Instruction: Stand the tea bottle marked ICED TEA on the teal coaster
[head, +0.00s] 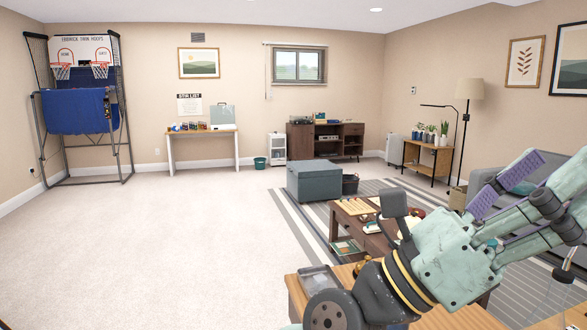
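My gripper (530,215) is large and close in the lower right, with a mint-green body, dark joints and purple strips. Its fingers point to the upper right and are partly cut off by the picture's edge. I cannot tell whether they are open or shut, and I see nothing between them. I cannot make out a bottle marked ICED TEA or a teal coaster. My arm and gripper hide much of the near wooden surface (450,319) and part of the coffee table behind it.
A grey tray (318,279) lies on the near wooden surface's left part. Beyond stand a dark coffee table (345,222) with several items, a grey-teal ottoman (314,183) and a grey sofa (477,180). The carpet (150,250) at left is clear up to the basketball game (80,110).

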